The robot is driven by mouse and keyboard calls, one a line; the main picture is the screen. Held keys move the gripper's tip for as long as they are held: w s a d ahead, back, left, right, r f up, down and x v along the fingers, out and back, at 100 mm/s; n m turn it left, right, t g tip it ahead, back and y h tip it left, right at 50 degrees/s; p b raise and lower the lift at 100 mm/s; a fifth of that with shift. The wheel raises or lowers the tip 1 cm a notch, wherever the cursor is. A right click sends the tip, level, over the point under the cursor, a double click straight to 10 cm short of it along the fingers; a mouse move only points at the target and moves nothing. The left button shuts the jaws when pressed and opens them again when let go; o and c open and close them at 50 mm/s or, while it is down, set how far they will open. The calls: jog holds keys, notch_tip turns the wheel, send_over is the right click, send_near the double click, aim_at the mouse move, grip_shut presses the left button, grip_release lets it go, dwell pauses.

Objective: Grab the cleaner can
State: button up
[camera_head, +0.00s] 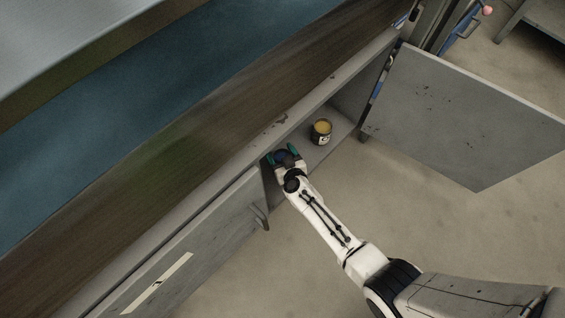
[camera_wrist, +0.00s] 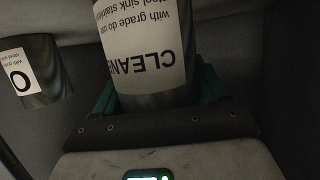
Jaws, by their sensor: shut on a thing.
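The cleaner can (camera_wrist: 146,50) fills the middle of the wrist view. It is a cylinder with a white label on which "CLEAN" shows upside down. My gripper (camera_wrist: 155,88) has its green fingers on both sides of this can and is shut on it. In the head view my gripper (camera_head: 284,155) reaches into the open cabinet, and its green fingertips show at the opening. The can between the fingers is mostly hidden there.
A second can (camera_wrist: 34,72) with a white label stands to the left in the wrist view. An open tin (camera_head: 321,131) with a yellowish top sits on the cabinet floor, right of my gripper. The cabinet door (camera_head: 465,115) stands open at right. A closed door (camera_head: 190,255) with a handle is at left.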

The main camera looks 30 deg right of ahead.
jog(key=c, duration=0.5)
jog(key=shift+c, duration=0.2)
